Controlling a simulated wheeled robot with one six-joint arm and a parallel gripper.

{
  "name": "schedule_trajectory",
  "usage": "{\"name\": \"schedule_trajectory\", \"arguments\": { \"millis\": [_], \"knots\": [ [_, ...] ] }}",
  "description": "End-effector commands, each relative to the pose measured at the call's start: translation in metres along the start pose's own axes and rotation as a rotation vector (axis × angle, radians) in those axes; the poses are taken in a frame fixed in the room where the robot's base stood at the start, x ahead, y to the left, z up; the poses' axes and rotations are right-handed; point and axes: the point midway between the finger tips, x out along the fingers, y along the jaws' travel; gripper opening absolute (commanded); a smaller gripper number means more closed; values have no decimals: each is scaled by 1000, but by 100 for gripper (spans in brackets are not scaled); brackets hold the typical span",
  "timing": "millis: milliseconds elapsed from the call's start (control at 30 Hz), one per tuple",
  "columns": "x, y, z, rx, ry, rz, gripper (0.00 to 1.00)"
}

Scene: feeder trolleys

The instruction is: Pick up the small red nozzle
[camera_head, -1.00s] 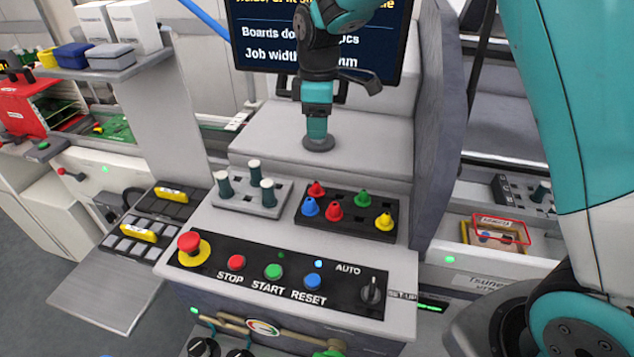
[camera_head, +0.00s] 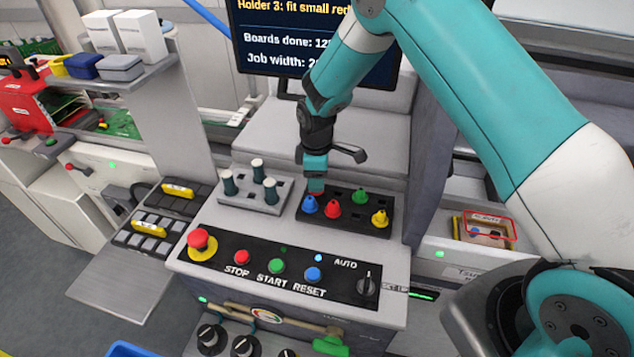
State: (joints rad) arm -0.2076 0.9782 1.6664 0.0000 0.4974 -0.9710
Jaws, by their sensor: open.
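The small red nozzle (camera_head: 316,190) stands at the back left of the black nozzle tray (camera_head: 347,228), mostly hidden under my gripper. My gripper (camera_head: 315,178) points down right over it, open. I cannot tell whether the fingers touch it. A larger red nozzle (camera_head: 332,209) stands in front of it, with a blue nozzle (camera_head: 310,205) at its front left. A green nozzle (camera_head: 360,197) and a yellow nozzle (camera_head: 380,218) stand on the right of the tray.
A grey holder block (camera_head: 240,199) with three dark white-topped holders stands left of the tray. A button panel (camera_head: 255,249) with a red emergency stop (camera_head: 201,243) lies in front. The monitor (camera_head: 285,58) stands behind, its text partly covered by my arm.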

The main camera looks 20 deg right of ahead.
Motion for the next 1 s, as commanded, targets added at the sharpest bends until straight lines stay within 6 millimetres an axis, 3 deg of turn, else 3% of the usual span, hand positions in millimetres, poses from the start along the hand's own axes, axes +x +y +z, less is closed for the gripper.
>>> {"name": "schedule_trajectory", "arguments": {
  "millis": [200,467,600,1000],
  "knots": [
    [23,-1,0,0,-1,-1,49],
    [27,0,-1,0,1,1,49],
    [27,0,0,0,0,0,18],
    [21,0,-1,0,1,1,18]
  ]
}}
